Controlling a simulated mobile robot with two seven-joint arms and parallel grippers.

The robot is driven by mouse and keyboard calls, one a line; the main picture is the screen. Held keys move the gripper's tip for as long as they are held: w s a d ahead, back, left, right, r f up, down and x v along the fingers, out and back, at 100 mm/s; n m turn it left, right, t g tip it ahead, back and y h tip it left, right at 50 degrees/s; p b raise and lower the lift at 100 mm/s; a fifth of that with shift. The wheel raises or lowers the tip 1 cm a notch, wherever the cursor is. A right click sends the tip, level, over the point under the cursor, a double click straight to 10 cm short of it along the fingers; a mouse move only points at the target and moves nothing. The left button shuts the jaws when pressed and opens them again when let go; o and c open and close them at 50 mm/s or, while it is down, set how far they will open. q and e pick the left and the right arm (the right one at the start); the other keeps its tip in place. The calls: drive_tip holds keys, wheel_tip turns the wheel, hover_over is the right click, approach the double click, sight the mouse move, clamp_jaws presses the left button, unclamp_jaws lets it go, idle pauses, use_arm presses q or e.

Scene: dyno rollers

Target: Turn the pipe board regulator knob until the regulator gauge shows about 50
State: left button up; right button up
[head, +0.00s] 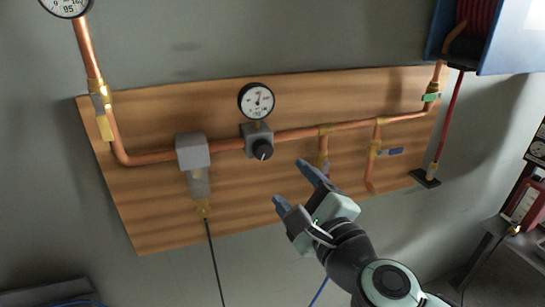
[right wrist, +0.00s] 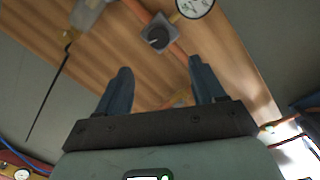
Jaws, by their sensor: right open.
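The regulator knob (head: 262,149) is a round black knob with a pale mark, on a grey block (head: 249,134) on the wooden pipe board (head: 155,223). The regulator gauge (head: 257,101) is a round white dial with a black rim just above it; its figures are too small to read surely. The right wrist view also shows the knob (right wrist: 157,38) and part of the gauge (right wrist: 192,5). My right gripper (head: 292,183) is open and empty, below and right of the knob, apart from it. Its two blue fingers (right wrist: 158,80) point toward the board. My left gripper is not in view.
A copper pipe (head: 295,134) runs across the board. A grey filter with a clear bowl (head: 197,168) hangs left of the knob. Valves with a blue handle (head: 390,152) and a green handle (head: 431,97) sit to the right. A red hose (head: 449,118) hangs beyond them.

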sight(265, 152)
drive_tip(key=x, duration=1.2)
drive_tip(key=shift+w, duration=0.1)
drive_tip(key=c, duration=1.1)
